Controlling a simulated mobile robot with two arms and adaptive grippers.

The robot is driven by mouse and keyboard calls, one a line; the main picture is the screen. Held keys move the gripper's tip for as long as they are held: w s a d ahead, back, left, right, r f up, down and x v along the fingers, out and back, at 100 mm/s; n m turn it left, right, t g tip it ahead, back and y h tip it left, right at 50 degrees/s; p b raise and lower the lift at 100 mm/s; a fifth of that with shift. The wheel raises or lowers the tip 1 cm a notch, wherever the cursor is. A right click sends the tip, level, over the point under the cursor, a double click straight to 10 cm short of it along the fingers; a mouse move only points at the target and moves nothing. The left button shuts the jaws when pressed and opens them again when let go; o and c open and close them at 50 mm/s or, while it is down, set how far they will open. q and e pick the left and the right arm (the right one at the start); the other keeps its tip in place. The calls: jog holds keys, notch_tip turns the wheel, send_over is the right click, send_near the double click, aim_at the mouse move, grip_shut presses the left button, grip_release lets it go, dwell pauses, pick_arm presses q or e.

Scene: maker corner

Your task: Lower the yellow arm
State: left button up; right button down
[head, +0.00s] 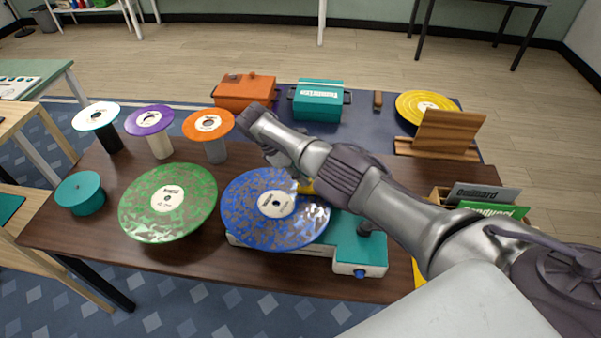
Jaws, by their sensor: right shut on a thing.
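The yellow arm (307,187) shows as a small yellow piece at the right back edge of a blue speckled record (260,225). My right gripper (299,180) is shut on it; its fingers and forearm hide most of the arm. I cannot tell how far the arm's tip is above the record. The blue record lies on a teal player (352,246) with a white base and a blue knob (360,273). My left gripper is not in view.
A green record (168,202) lies left of the player. Behind stand white (84,121), purple (137,124) and orange (196,128) discs on posts. Orange (243,94) and teal (318,108) boxes are farther back. A wooden stand (447,131) is right, before a yellow record (417,101).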

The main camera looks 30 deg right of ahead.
jog(key=shift+s+f, duration=0.25)
jog(key=shift+f, duration=0.1)
jog(key=c, duration=1.1)
grip_release()
jog(key=shift+w+d, duration=0.1)
jog(key=shift+r, duration=0.2)
jog(key=v, duration=0.7)
jog(key=shift+w, duration=0.15)
jog(key=shift+r, duration=0.15)
